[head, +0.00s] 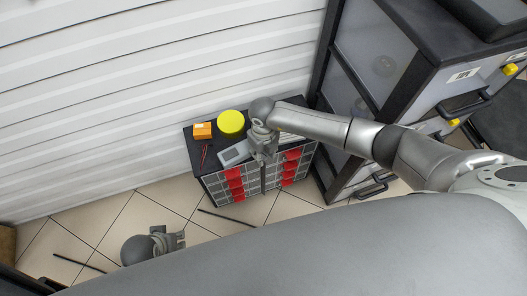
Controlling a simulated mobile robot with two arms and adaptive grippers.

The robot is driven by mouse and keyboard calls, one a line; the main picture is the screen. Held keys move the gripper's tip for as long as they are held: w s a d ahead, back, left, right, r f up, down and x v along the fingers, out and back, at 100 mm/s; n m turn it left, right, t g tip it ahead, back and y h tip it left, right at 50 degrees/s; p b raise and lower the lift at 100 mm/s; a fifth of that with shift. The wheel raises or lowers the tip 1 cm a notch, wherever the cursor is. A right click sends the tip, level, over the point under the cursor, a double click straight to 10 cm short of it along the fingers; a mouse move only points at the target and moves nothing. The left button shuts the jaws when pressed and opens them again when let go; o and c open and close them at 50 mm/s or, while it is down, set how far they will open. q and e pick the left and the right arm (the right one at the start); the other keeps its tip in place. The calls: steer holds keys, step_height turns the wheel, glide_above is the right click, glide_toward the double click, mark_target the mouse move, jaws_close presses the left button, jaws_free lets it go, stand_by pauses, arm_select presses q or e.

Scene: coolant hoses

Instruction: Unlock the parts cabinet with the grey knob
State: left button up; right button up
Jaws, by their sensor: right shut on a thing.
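The parts cabinet (188,143) is a low dark cabinet with red-fronted drawers in two columns, standing against the white slatted wall. A dark upright strip (263,182) runs down the middle of its front, between the columns. My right gripper (263,157) points down at the top of this strip, at the cabinet's upper front edge. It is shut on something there. The grey knob itself is hidden by the gripper, so I cannot see its angle. My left gripper (183,240) is low over the floor, left of and apart from the cabinet; its fingers are too small to read.
On the cabinet top are a yellow round container (231,122), an orange box (202,130), a grey device (235,153) and a red-and-black item (204,154). A tall dark-framed machine (381,65) stands close on the right. Dark rods (227,217) lie on the tiled floor.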

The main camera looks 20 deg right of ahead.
steer(key=o, duration=1)
steer(key=shift+r, duration=0.15)
step_height(320, 180, up, 12)
steer(key=shift+f, duration=0.1)
